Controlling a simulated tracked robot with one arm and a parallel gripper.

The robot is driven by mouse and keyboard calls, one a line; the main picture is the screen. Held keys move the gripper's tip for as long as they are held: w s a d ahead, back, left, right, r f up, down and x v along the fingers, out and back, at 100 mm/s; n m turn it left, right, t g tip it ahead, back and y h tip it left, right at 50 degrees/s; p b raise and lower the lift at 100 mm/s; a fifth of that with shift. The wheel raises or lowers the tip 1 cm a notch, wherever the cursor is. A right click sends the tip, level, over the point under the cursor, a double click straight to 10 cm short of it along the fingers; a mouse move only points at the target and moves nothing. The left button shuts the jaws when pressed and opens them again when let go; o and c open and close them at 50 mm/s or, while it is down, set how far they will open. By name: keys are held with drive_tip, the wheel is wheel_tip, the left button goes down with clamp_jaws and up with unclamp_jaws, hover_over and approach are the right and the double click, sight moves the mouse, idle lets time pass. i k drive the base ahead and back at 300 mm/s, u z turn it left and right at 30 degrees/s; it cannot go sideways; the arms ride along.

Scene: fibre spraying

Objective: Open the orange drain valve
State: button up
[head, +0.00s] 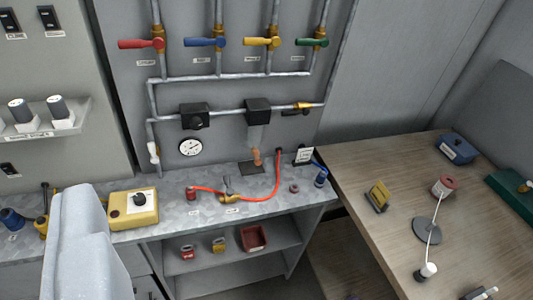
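A small orange piece (256,157), which looks like the drain valve handle, hangs upright beneath a black box (258,111) on the lower pipe. It sits just above a dark square patch (251,169) on the bench top. It is too small to tell whether the valve is open or shut. Four lever valves with red (138,44), blue (204,42), yellow (261,41) and green (312,43) handles are higher on the wall. No gripper fingers show in the head view.
A grey bench (170,195) carries a yellow box (133,209) and a brass tool with a red hose (268,194). A pale grey rounded form (84,245) blocks the lower left. A wooden table (385,160) with small items stands right. An open shelf (215,262) is below.

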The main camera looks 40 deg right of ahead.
sight(258, 162)
drive_tip(key=z, duration=0.05)
drive_tip(key=i, duration=1)
drive_tip(key=u, duration=0.05)
